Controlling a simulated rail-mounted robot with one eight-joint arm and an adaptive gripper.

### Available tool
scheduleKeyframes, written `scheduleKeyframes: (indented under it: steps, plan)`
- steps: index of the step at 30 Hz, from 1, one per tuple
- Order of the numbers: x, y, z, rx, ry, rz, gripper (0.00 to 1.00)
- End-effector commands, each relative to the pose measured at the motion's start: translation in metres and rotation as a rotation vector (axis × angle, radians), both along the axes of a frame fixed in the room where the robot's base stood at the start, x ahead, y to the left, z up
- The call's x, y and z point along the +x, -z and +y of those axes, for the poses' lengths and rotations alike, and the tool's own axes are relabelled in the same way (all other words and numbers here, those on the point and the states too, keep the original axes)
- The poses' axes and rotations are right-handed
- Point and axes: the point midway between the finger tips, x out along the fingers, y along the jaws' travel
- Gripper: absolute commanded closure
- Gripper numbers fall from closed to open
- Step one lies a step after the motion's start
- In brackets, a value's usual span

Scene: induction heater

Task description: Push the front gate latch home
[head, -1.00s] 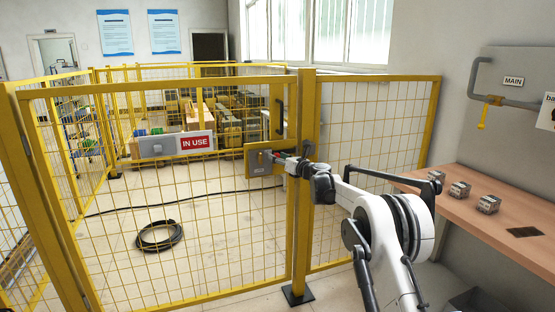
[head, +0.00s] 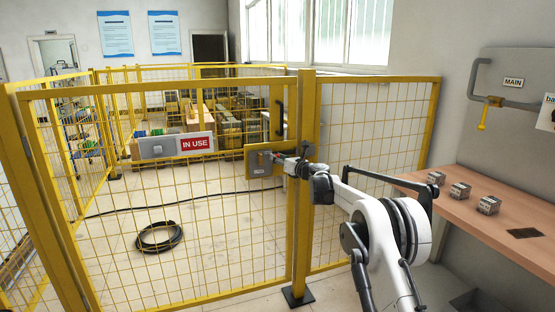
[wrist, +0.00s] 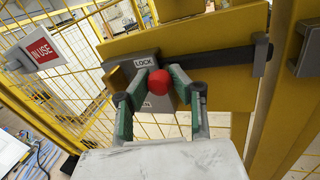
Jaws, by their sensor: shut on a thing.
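The front gate (head: 160,240) is a yellow mesh panel standing against a yellow post (head: 306,200). Its latch (head: 260,165) is on a yellow plate at the gate's right edge. In the wrist view the latch is a grey block (wrist: 146,60) marked LOCK, with lower lettering partly hidden. A dark bar (wrist: 215,58) runs right from it to an upright end piece. My gripper (wrist: 159,80) is shut on the latch's red knob (wrist: 158,83), with a green-padded finger on each side. In the head view my gripper (head: 284,159) is small at the latch.
A grey bracket (wrist: 308,45) sits on the yellow post, apart from the bar's end piece in the wrist view. A wooden bench (head: 490,210) with several small grey blocks is at right. A coiled black hose (head: 160,237) lies behind the mesh.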

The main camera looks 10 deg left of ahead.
Motion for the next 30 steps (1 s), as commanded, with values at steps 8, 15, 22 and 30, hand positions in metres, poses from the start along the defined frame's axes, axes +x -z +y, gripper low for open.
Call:
scheduleKeyframes:
  steps: [8,15,22,30]
  plan:
    - [0.016,0.000,-0.033,0.000,0.004,0.000,1.00]
    - [0.028,-0.001,-0.059,0.000,0.001,0.000,1.00]
    - [0.028,0.000,-0.060,0.000,0.003,0.000,0.79]
    - [0.028,0.000,-0.059,0.000,0.002,0.000,0.57]
